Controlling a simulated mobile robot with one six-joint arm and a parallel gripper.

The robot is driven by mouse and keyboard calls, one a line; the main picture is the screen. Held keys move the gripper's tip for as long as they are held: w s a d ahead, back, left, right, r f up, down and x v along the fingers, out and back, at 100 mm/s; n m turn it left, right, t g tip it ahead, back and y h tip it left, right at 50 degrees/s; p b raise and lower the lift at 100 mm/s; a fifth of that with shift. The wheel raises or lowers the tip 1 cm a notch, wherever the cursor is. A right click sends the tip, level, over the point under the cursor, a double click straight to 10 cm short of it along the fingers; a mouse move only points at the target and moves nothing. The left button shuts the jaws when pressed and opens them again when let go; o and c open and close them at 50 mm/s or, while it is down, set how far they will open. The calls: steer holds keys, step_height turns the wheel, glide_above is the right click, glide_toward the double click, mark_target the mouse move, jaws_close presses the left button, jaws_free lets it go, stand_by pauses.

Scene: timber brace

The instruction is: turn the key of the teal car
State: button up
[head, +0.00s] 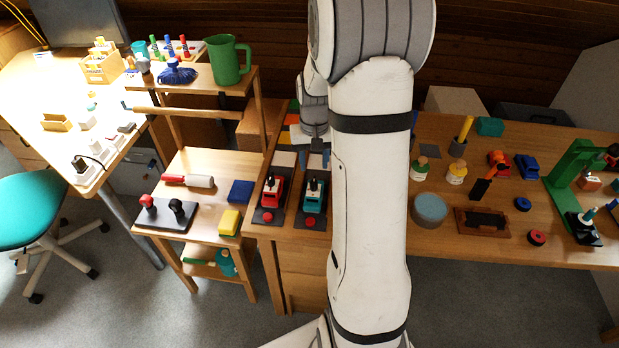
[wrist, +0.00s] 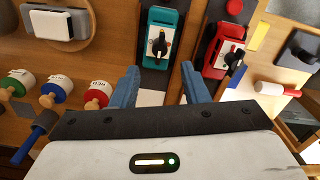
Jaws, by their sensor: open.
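The teal car (head: 314,197) stands on a dark base plate at the left end of the long table, and it also shows upside down in the wrist view (wrist: 178,24). Its key (wrist: 158,43) is a dark knob on a pale plate on top of the car. My gripper (head: 315,158) is just behind the teal car in the head view. In the wrist view its two blue fingers (wrist: 160,70) are apart, with nothing between them. The key lies beyond the fingertips, roughly in line with the gap. I see no contact.
The red car (head: 271,192), with a similar dark key (wrist: 234,58), stands close beside the teal car. Red buttons (head: 309,222) sit on the plates in front. Several labelled round containers (wrist: 97,92) stand to one side. A small shelf with a yellow block (head: 229,222) is left.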

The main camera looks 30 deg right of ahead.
mark_target(314, 181)
step_height(314, 181, down, 6)
steer(key=shift+f, duration=0.25)
